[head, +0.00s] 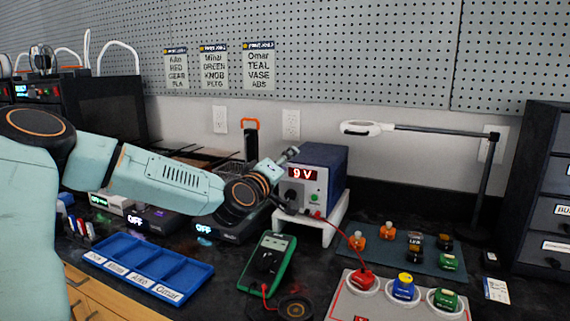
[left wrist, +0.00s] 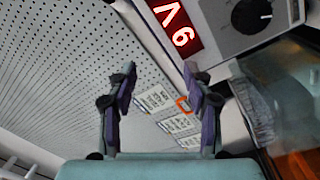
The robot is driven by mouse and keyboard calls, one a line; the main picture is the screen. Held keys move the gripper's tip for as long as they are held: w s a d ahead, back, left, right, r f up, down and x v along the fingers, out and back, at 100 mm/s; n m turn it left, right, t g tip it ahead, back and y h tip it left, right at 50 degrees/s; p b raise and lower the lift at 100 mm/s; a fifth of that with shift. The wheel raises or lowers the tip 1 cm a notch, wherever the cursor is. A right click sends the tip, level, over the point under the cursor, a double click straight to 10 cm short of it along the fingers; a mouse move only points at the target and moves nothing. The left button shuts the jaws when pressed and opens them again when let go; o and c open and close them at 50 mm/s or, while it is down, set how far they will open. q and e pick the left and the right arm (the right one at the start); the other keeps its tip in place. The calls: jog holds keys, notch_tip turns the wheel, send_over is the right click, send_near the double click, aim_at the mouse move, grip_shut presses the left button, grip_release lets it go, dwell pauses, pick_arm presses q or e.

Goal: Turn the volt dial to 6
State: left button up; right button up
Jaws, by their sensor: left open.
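The blue power supply (head: 318,162) stands on a white stand. Its red display (head: 303,174) reads 9 V. In the left wrist view the display (left wrist: 176,22) appears inverted, and the black volt dial (left wrist: 251,15) is at the top right, apart from my fingers. In the head view the dial (head: 291,196) is partly behind my gripper. My left gripper (head: 289,180) is in front of the supply's face, with its fingers spread. Its open, empty fingers (left wrist: 161,82) also show in the left wrist view. My right gripper is not in view.
A green multimeter (head: 268,262) with a red lead lies in front. A blue divided tray (head: 146,265) is front left. Red, blue and green pots sit on a pale board (head: 355,305) at right. A desk lamp (head: 440,133) stands behind; drawers (head: 545,200) are far right.

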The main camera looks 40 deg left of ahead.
pick_arm(q)
jog(key=n+g+y, duration=0.2)
send_near(290, 197)
jog(key=shift+w+f+b, duration=0.1)
jog(key=shift+w+b, duration=0.2)
jog(key=shift+f, duration=0.15)
jog(key=shift+w+a+b, duration=0.2)
jog(key=shift+w+b, duration=0.1)
jog(key=shift+b+x, duration=1.35)
jog(key=shift+x, duration=2.05)
jog(key=shift+r, duration=0.25)
jog(key=shift+c, duration=0.4)
grip_shut()
